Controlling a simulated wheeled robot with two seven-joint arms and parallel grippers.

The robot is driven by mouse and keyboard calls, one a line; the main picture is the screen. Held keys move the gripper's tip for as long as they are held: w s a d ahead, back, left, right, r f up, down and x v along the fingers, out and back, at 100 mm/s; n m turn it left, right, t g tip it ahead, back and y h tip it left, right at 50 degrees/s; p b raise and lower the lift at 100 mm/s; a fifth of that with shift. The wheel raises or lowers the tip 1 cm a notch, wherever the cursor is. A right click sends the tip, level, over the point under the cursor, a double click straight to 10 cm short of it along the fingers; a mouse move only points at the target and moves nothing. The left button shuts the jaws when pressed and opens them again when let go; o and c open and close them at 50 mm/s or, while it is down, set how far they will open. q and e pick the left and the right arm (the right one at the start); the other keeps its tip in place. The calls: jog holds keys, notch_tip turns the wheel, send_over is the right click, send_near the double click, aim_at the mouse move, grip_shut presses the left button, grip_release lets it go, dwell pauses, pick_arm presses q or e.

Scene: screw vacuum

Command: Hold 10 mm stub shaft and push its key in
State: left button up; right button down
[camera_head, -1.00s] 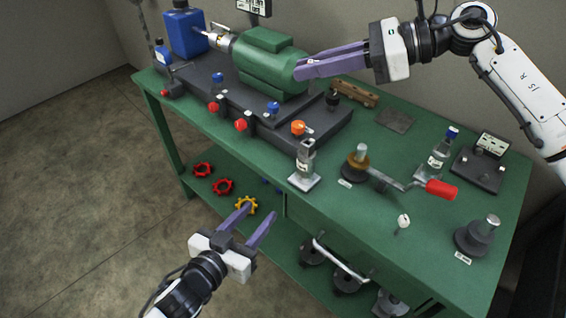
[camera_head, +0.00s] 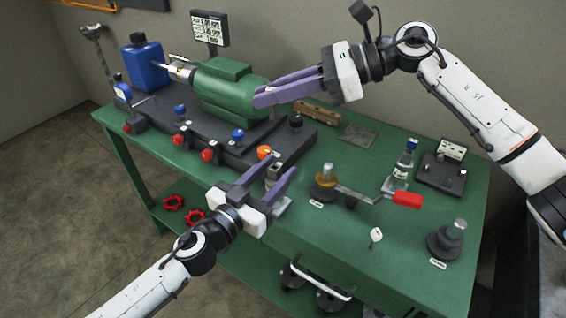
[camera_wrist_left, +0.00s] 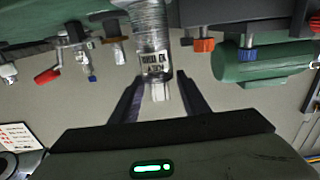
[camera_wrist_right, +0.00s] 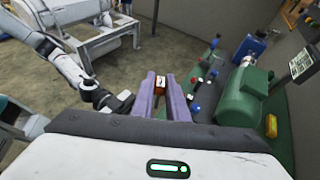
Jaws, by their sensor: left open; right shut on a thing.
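The stub shaft (camera_head: 274,172) is a grey upright piece on a small pale base (camera_head: 283,206) at the bench's front edge. In the left wrist view the silver shaft (camera_wrist_left: 150,22) has a printed label (camera_wrist_left: 156,62) and a pale block-like end. My left gripper (camera_head: 270,172) is open, its fingers to either side of the shaft in view; I cannot tell whether they touch it. My right gripper (camera_head: 262,97) has its fingers together in front of the green motor. In the right wrist view a small red and pale thing (camera_wrist_right: 160,84) shows between its fingertips; I cannot tell whether it is the key.
The green motor (camera_head: 222,90) stands on a dark base with red, blue and orange knobs.

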aim_at(274, 119)
pick_arm(q)
jog(key=shift+x, duration=1.85)
grip_shut()
pick_arm(e)
jog(key=f+m+t, duration=0.1)
jog(key=f, duration=0.1)
jog(key=f+m+t+h, duration=0.1)
jog(key=t, duration=0.1)
jog(key=f+m+t, duration=0.1)
jog(key=f+m, duration=0.1)
jog(key=shift+s+a+f+t, duration=0.1)
jog(key=shift+a+f+t, duration=0.15)
jog(key=shift+f+t, duration=0.15)
jog(key=shift+d+r+m+t+h, duration=0.15)
jog(key=shift+r+m+t+h, duration=0.05)
jog(key=shift+m+t+h, duration=0.25)
jog(key=shift+d+r+m+t+h, duration=0.15)
jog(key=shift+m+t+h, duration=0.2)
jog(key=shift+m+h, duration=0.15)
